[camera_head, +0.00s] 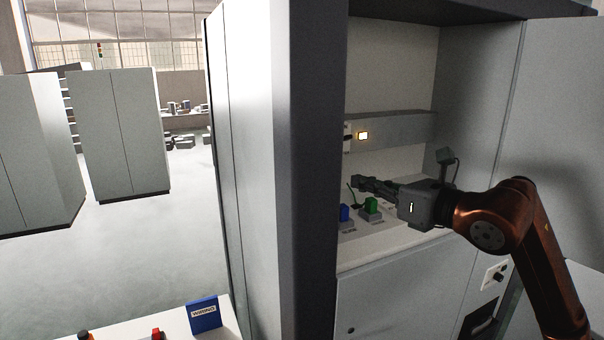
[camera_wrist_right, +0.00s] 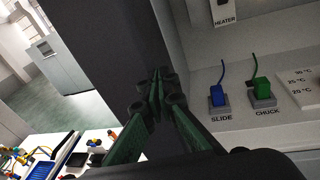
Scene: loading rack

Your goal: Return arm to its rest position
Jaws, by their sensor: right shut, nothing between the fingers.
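My right arm (camera_head: 537,240) reaches in from the right in the head view. My right gripper (camera_head: 358,184) is shut and empty, above the shelf inside the open cabinet. In the right wrist view its dark fingers (camera_wrist_right: 157,82) meet at their tips. A green plug (camera_head: 371,203) sits in a grey socket just below the gripper, and a blue plug (camera_head: 344,212) sits to its left. The wrist view shows the blue plug (camera_wrist_right: 217,95) over the label SLIDE and the green plug (camera_wrist_right: 262,88) over CHUCK. The fingers appear apart from both plugs. My left gripper is out of view.
The cabinet's dark front post (camera_head: 311,150) stands left of the gripper. A table at bottom left holds a blue WIRING box (camera_head: 203,314). Grey cabinets (camera_head: 118,130) stand beyond open floor.

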